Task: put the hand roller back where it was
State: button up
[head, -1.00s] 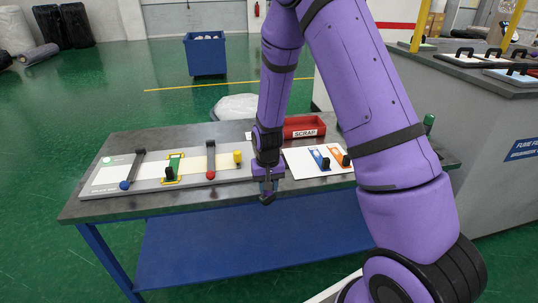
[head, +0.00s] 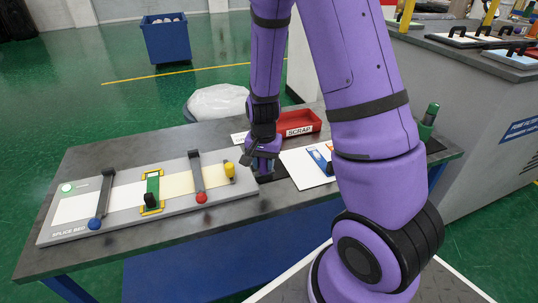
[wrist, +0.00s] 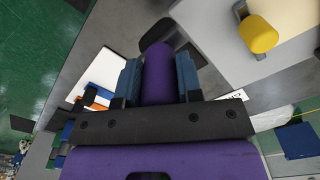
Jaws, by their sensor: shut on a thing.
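My gripper (head: 262,158) is over the work table, just right of the splice bed's yellow knob. In the wrist view its blue fingers (wrist: 158,82) are shut on a purple rounded piece (wrist: 157,65), which I take to be the hand roller's handle. A dark part shows beyond its tip. In the head view the held roller is mostly hidden by the gripper. A dark patch (head: 275,172) lies on the table near the gripper. I cannot tell whether the roller touches the table.
The grey splice bed (head: 115,222) carries clamps with blue and red knobs, a green piece and a yellow knob (head: 229,170). A red scrap tray (head: 308,122) stands behind. A white board (head: 303,170) lies right. A green-topped item (head: 430,115) stands at the right end.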

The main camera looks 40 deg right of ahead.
jog(key=shift+w+d+f, duration=0.75)
jog(key=shift+w+d, duration=0.45)
jog(key=shift+d, duration=0.1)
jog(key=shift+w+d+f, duration=0.7)
jog(key=shift+w+d, duration=0.45)
jog(key=shift+d, duration=0.1)
jog(key=shift+w+d+f, duration=0.75)
jog(key=shift+w+d, duration=0.45)
jog(key=shift+d, duration=0.1)
jog(key=shift+f, duration=0.15)
jog(key=o, duration=0.9)
